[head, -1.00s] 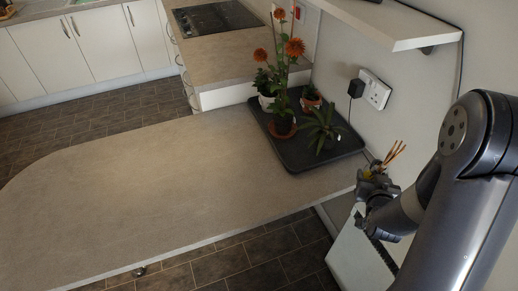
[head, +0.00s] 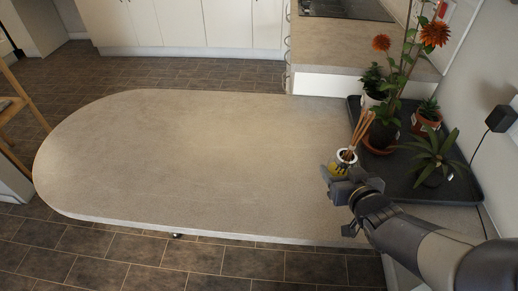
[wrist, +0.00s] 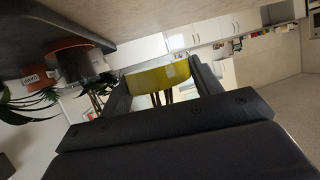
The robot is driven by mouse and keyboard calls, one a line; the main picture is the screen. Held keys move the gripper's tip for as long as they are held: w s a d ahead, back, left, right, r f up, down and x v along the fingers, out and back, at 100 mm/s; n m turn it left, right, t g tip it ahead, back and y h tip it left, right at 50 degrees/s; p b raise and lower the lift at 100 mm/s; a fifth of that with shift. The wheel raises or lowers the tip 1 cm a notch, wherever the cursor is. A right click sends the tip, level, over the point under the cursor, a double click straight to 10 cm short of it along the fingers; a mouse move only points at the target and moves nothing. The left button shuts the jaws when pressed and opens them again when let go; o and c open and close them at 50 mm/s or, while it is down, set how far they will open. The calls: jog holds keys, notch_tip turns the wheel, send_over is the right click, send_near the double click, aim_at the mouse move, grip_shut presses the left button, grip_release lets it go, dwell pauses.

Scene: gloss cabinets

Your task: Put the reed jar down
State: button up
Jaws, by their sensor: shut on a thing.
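The reed jar (head: 341,169) is a small jar with yellow contents, a pale rim and several thin brown reeds standing out of its top. My gripper (head: 343,178) is shut on it, near the right part of the counter. In the head view the jar appears over the countertop beside the tray's left edge; I cannot tell how high above the surface it is. In the wrist view the yellow jar (wrist: 158,77) sits between the two dark fingers. The gripper hides part of the jar's lower side in the head view.
The grey countertop (head: 200,160) is bare to the left, with a rounded left end. A black tray (head: 465,188) with several potted plants stands at the right, close to my gripper. A wall socket plug (head: 500,119) is beyond it. A wooden chair (head: 14,105) stands at far left.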

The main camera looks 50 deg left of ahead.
jog(key=n+g+y+b, duration=0.1)
jog(key=n+g+b, duration=0.1)
send_over(303, 202)
notch_tip(303, 202, down, 11)
jog(key=b, duration=0.3)
jog(key=shift+r, duration=0.2)
jog(key=shift+f, duration=0.2)
jog(key=o, duration=1.2)
jog(key=shift+c, duration=0.2)
jog(key=shift+r, duration=0.15)
jog(key=shift+d+r, duration=0.15)
jog(key=p+v, duration=0.1)
jog(key=v, duration=1)
jog(key=shift+s+d+r, duration=0.1)
jog(key=shift+s+d, duration=0.15)
